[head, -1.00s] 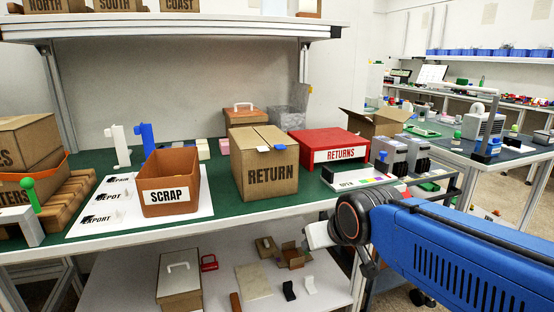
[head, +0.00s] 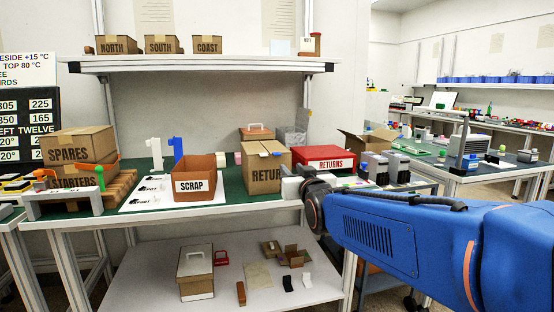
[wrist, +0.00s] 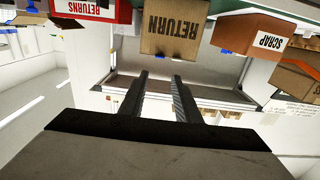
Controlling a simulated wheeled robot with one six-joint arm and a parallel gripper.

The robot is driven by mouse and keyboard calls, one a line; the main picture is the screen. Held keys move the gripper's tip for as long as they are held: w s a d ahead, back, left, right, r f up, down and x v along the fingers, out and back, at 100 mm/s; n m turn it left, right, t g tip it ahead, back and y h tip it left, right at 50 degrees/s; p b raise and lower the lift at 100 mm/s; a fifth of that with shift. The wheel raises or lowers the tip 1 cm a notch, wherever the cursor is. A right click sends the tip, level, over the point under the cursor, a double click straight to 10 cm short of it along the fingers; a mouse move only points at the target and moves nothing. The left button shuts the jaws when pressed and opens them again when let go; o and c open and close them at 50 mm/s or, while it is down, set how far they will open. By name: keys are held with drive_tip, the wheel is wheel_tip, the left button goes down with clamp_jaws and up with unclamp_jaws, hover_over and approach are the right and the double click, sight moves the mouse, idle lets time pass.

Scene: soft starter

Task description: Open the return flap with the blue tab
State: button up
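The RETURN carton (head: 262,178) is a brown cardboard box on the green bench top, with its top flaps lying closed. A small blue tab (head: 279,153) sits on its top edge at the right. My gripper (head: 292,186) is in front of the carton's lower right side and covers the end of its lettering. In the wrist view the carton (wrist: 174,32) appears upside down, beyond the fingers, with a blue patch at its lower edge. There my gripper (wrist: 160,78) has two dark fingers apart with nothing between them.
The orange SCRAP bin (head: 194,180) stands left of the carton. A red RETURNS box (head: 323,158) stands close on its right. A shelf (head: 200,64) with small boxes hangs above. A lower shelf (head: 245,278) holds a case and small items.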

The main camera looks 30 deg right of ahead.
sight(278, 155)
drive_tip(key=x, duration=1.6)
drive_tip(key=shift+d, duration=0.1)
clamp_jaws()
